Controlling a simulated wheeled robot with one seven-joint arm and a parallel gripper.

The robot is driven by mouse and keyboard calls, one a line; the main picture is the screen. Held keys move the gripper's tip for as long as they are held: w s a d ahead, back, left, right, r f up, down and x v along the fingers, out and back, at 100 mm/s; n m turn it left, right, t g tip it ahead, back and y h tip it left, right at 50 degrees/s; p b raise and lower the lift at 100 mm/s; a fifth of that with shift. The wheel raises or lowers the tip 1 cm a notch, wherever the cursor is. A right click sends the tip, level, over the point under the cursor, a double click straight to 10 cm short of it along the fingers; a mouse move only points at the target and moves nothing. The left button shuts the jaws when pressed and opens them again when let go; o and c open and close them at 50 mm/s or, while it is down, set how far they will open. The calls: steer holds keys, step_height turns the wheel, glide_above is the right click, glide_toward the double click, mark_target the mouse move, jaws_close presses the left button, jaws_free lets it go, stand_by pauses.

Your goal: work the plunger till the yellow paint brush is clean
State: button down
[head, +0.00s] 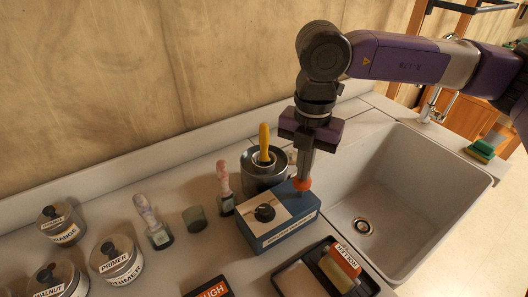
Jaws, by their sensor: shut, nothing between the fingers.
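The yellow paint brush (264,142) stands handle up in a dark metal pot (258,177); its bristles are hidden inside. A blue box (289,231) with a pale top panel and a black dial (265,212) stands in front of the pot. An orange-red round plunger knob (303,185) sits low at the box's back right corner. My gripper (304,178) points straight down, shut and empty, with its tips at the top of the knob. They look to be touching it, but the exact contact is hard to see.
A grey sink (445,170) lies to the right, with a green sponge (481,149) beyond it. A roller tray (292,281) is in front. Small brushes or bottles (152,222) and labelled paint tins (117,262) stand left. A wall rises behind.

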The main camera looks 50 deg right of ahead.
steer(key=shift+r+p, duration=0.85)
steer(key=shift+r, duration=2.15)
